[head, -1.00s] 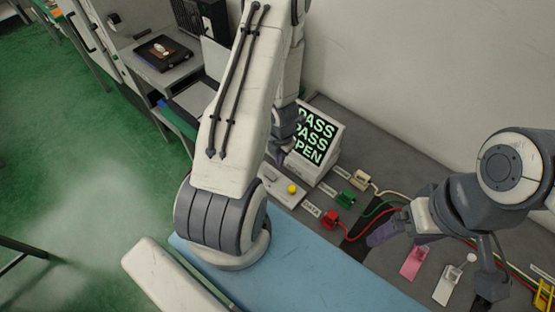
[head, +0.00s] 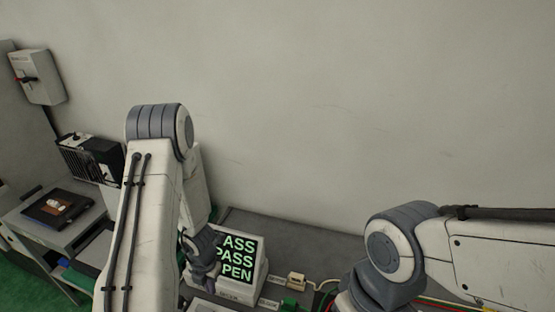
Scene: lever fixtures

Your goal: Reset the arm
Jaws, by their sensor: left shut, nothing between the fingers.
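My left arm rises in front of the bench at left of centre. Its dark gripper (head: 204,262) is shut and empty, just left of the display box (head: 242,262). The box's screen shows green text, its left edge partly covered by the gripper; "PASS" and "PEN" can be read. I cannot tell whether the gripper touches the box. My right arm comes in from the right edge, bent downward at a dark joint. Its gripper is below the picture's bottom edge.
A cream clip (head: 296,281) and a green clip (head: 289,303) sit on the grey bench right of the display. A wall switch box (head: 37,77) with a red part hangs at the far left. A black vented unit (head: 91,158) stands below it. The wall above is bare.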

